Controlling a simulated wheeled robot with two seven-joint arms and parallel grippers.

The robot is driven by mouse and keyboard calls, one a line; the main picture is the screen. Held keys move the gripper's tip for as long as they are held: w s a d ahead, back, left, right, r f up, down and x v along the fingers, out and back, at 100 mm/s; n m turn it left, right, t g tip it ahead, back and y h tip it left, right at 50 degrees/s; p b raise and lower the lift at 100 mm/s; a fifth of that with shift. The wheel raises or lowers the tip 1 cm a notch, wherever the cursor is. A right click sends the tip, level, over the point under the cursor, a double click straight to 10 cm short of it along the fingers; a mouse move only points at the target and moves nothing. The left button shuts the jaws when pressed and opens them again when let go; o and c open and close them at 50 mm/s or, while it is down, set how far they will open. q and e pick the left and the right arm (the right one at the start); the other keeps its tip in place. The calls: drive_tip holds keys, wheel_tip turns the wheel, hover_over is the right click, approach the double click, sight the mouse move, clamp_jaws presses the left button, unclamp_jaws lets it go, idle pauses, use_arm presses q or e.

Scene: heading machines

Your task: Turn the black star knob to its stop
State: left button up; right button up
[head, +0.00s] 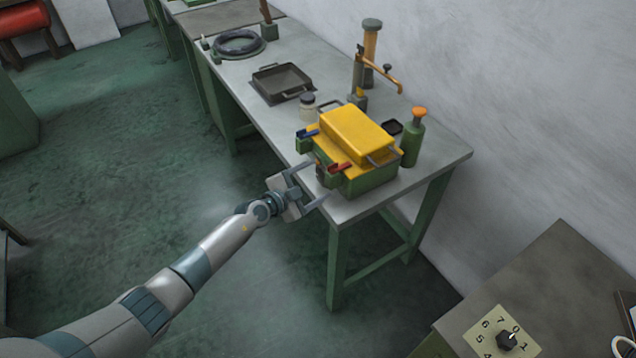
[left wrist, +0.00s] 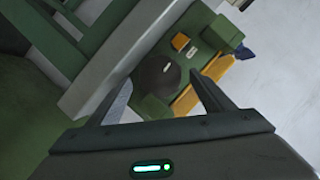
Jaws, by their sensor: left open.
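A dark round knob (left wrist: 155,78) with a small white mark shows in the left wrist view, on the front of a green and yellow box; its star shape cannot be made out. In the head view the green box with its yellow top (head: 357,133) stands at the near end of the bench, its front knob mostly hidden by my gripper. My left gripper (head: 315,183) is open in front of this face; in the left wrist view its fingers (left wrist: 161,80) appear on either side of the knob. Contact cannot be told. My right gripper is out of view.
A numbered dial plate (head: 485,325) with a black pointer knob (head: 507,341) is at lower right. Floor left of the bench is clear.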

use_arm(q)
drive_tip(key=shift+x, duration=0.8)
drive_tip(key=c, duration=1.1)
drive_tip(key=shift+o, duration=0.2)
drive_tip(key=shift+m, duration=0.3)
drive_tip(key=shift+s+d+f+m+t+b, duration=0.1)
drive_tip(key=shift+m+t+b, duration=0.2)
drive_tip(key=shift+t, duration=0.1)
drive_tip(key=shift+f+m+t+b, duration=0.15)
drive_tip(key=shift+m+t+b, duration=0.25)
drive_tip(key=shift+m+b, duration=0.4)
